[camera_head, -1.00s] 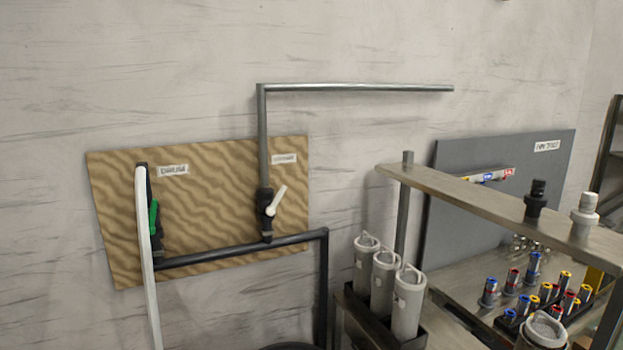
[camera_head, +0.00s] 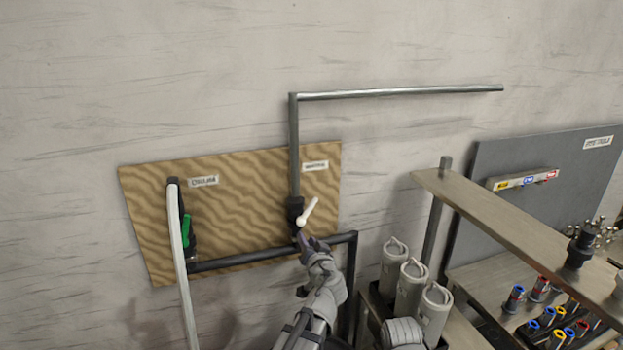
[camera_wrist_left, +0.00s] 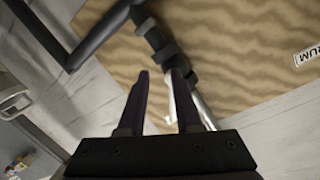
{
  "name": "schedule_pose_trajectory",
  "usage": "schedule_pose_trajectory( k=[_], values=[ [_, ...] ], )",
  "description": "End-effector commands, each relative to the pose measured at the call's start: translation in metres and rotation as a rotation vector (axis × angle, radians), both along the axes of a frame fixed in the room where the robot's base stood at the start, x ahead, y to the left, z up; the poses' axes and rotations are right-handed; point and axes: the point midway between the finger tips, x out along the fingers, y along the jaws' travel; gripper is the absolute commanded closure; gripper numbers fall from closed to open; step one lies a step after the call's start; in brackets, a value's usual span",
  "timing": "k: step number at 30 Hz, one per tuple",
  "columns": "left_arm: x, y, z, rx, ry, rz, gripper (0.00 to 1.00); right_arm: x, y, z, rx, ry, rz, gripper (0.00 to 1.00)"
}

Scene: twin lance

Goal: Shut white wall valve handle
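The white wall valve handle (camera_head: 308,212) sits on a dark valve body (camera_head: 295,208) on the wood-patterned board (camera_head: 250,220), slanting up to the right. My left gripper (camera_head: 302,238) is just below the handle, reaching up from the lower middle. In the left wrist view, its two dark fingers (camera_wrist_left: 161,74) are apart with a gap between them. The white handle (camera_wrist_left: 204,108) there shows beside and partly behind the right-hand finger; whether they touch I cannot tell. The dark valve body also shows beyond the fingertips (camera_wrist_left: 162,42). My right gripper is not in view.
A second valve with a green handle (camera_head: 187,230) and a white hose (camera_head: 179,255) is at the board's left. A dark pipe (camera_head: 245,259) runs below the valves. White canisters (camera_head: 411,285) and a shelf (camera_head: 500,222) stand at right.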

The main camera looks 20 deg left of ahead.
Motion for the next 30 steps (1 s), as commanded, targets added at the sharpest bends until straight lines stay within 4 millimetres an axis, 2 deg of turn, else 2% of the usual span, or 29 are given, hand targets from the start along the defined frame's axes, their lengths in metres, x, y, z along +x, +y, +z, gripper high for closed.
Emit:
schedule_pose_trajectory(
  k=[1,3,7,11,20,30],
  values=[
    [0.010,0.001,0.028,0.025,-0.038,-0.029,0.67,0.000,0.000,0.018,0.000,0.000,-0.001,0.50],
    [0.020,-0.001,0.047,0.053,-0.080,-0.073,0.67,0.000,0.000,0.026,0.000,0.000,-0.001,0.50],
    [0.030,-0.005,0.067,0.087,-0.122,-0.130,0.67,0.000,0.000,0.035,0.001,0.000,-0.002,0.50],
    [0.034,-0.008,0.073,0.101,-0.135,-0.156,0.67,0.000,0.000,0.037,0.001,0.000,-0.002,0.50],
    [0.042,-0.006,0.072,0.102,-0.136,-0.158,0.67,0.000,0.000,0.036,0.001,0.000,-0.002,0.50],
    [0.087,0.011,0.072,0.102,-0.135,-0.158,0.67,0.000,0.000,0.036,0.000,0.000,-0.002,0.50]
  ],
)
